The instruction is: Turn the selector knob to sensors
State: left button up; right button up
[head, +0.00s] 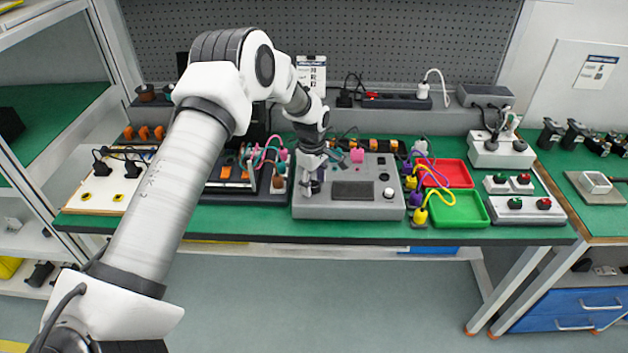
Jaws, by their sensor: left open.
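A grey control box (360,210) with a dark screen (352,191) sits on the green bench top. My left gripper (309,187) is open and points down over the left part of this box. A dark round part, perhaps the selector knob, shows only partly at the fingers; the gripper hides most of it, and I cannot tell whether they touch. I cannot read which position it points to. A white round button (388,193) is at the right of the screen. A pink part (357,155) is at the back of the box. My right gripper is out of view.
A red tray (447,172) and a green tray (459,209) stand to the right, with yellow plugs and purple cables (421,160) beside them. A panel with red and green buttons (527,208) is farther right. Orange-switch modules (235,174) stand left of the box.

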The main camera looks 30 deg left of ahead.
pick_arm(q)
jog(key=shift+s+r, duration=0.25)
jog(key=shift+c, duration=1.4)
jog(key=shift+s+r, duration=0.1)
jog(key=c, duration=0.6)
grip_shut()
jog(key=shift+f, duration=0.2)
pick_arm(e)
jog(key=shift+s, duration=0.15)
